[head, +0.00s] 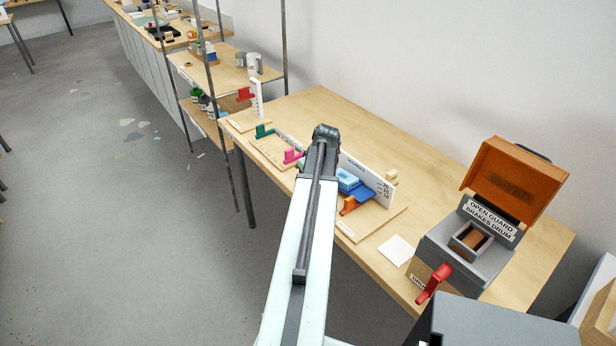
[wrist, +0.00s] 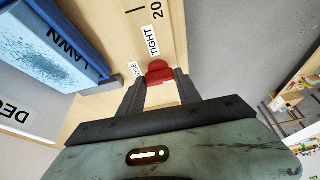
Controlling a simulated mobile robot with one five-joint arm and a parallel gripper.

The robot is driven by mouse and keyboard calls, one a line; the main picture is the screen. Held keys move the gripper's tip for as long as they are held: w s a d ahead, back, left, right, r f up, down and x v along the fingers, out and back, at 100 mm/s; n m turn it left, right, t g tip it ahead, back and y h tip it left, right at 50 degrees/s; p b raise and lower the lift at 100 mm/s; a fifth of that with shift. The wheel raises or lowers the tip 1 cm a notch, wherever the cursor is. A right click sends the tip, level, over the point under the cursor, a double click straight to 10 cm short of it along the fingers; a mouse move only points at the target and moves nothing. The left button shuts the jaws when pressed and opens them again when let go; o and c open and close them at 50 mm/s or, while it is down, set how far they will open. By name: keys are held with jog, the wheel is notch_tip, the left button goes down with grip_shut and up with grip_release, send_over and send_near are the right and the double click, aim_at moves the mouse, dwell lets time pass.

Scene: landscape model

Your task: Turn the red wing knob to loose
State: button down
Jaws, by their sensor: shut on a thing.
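The red wing knob (wrist: 158,70) shows in the wrist view between the two dark fingertips of my gripper (wrist: 160,77), which is shut on it. Only the knob's near part shows. A TIGHT label (wrist: 153,41) is just above the knob. Another label (wrist: 137,70), with only "OSE" readable, is to its left, partly covered by a finger. Which label the knob points at I cannot tell. In the head view my arm hides the knob and my fingers.
A light blue block marked LAWN (wrist: 55,45) sits left of my gripper; the head view shows blue blocks (head: 348,180) by a white scale panel (head: 370,180). A grey box with a raised orange guard (head: 515,180) and a red crank (head: 433,282) stand at right.

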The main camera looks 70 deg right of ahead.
jog(key=shift+s, duration=0.2)
dwell(0.4)
jog(key=c, duration=0.8)
grip_release()
jog(key=shift+s, duration=0.1)
jog(key=shift+c, duration=0.2)
jog(key=p+v, duration=0.7)
jog(key=shift+r, duration=0.45)
